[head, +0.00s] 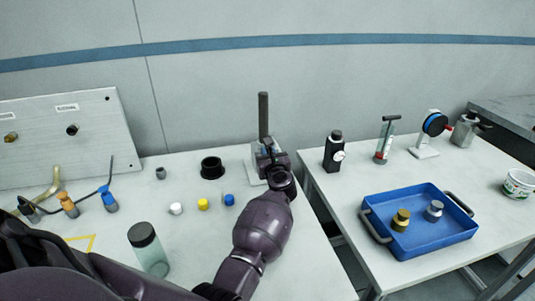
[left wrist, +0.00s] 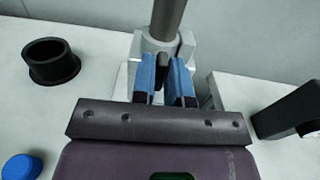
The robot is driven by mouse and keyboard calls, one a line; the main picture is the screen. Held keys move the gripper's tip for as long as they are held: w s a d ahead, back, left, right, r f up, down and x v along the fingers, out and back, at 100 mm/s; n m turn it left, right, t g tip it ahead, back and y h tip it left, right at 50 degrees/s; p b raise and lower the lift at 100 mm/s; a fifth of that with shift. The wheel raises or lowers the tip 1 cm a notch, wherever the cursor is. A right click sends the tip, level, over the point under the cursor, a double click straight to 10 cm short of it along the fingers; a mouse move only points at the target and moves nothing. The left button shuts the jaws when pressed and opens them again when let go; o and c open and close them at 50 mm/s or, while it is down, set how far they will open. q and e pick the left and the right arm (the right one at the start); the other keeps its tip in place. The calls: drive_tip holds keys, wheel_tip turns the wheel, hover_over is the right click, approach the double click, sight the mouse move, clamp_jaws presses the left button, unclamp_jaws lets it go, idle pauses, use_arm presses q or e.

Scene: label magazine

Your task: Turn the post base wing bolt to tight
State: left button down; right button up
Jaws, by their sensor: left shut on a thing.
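The dark grey post (head: 263,113) stands upright in its pale grey base near the back right corner of the left table. In the left wrist view, the post (left wrist: 168,17) rises from the base (left wrist: 133,78) just beyond my fingers. My left gripper (head: 268,157) is at the base, and its hand hides most of it in the head view. In the left wrist view, its blue-padded fingers (left wrist: 166,72) are shut on the small dark wing bolt (left wrist: 162,64), which shows only in part between them. My right gripper is not in view.
A black ring (head: 212,168) stands left of the base. Beyond a gap, the right table holds a black device (head: 334,152) and a blue tray (head: 420,248).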

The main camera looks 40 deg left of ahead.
use_arm(q)
drive_tip(key=c, duration=1.2)
unclamp_jaws()
